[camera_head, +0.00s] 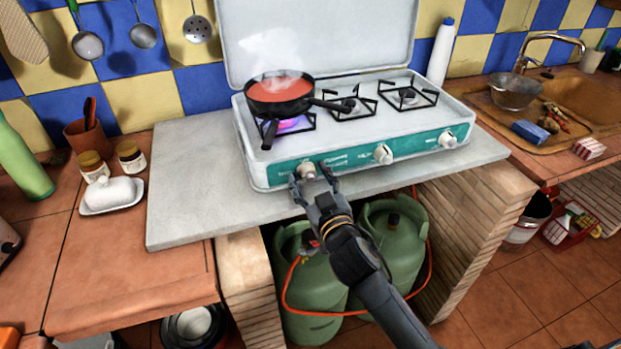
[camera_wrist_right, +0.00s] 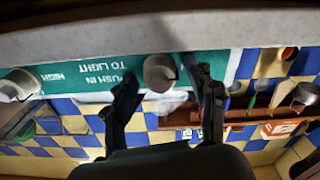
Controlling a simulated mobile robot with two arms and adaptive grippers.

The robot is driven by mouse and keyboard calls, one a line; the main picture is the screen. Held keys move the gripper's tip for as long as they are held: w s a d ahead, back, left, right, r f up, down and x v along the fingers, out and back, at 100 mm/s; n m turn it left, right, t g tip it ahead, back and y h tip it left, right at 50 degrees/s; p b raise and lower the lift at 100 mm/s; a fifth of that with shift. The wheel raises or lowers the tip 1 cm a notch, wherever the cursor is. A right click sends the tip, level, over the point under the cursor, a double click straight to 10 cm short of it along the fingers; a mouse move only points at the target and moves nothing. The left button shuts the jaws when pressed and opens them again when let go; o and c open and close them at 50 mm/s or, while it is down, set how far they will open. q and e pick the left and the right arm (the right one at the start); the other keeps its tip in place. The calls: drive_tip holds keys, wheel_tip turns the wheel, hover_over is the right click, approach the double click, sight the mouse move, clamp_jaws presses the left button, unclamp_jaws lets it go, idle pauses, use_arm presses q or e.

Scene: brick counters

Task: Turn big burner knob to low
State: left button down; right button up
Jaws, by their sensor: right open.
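The white stove (camera_head: 350,125) has a teal front panel with three white knobs. The left knob (camera_head: 307,172) is below the lit burner (camera_head: 296,124), whose purple-blue flame shows under a black pan of steaming red sauce (camera_head: 280,88). My right gripper (camera_head: 313,181) is open at the left knob. In the right wrist view, this knob (camera_wrist_right: 160,72) lies between the spread fingers of the right gripper (camera_wrist_right: 165,84), with a gap on each side. Contact cannot be made out. The middle knob (camera_head: 383,154) and right knob (camera_head: 447,139) are apart from it. My left gripper is out of view.
Green gas bottles (camera_head: 310,285) with an orange hose stand under the counter. A white butter dish (camera_head: 112,193) and jars are at left; the grey slab (camera_head: 185,215) left of the stove is clear.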

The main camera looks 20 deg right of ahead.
drive_tip(key=shift+c, duration=0.4)
drive_tip(key=c, duration=1.1)
drive_tip(key=n+p, duration=0.2)
drive_tip(key=shift+r+n, duration=0.1)
drive_tip(key=shift+n, duration=0.3)
drive_tip(key=n+p, duration=0.1)
drive_tip(key=n, duration=0.2)
drive_tip(key=shift+n+p, duration=0.3)
drive_tip(key=shift+p, duration=0.05)
drive_tip(key=n+p, duration=0.1)
drive_tip(key=n, duration=0.2)
drive_tip(key=shift+n, duration=0.3)
drive_tip(key=shift+n+p, duration=0.75)
drive_tip(key=shift+n, duration=1.15)
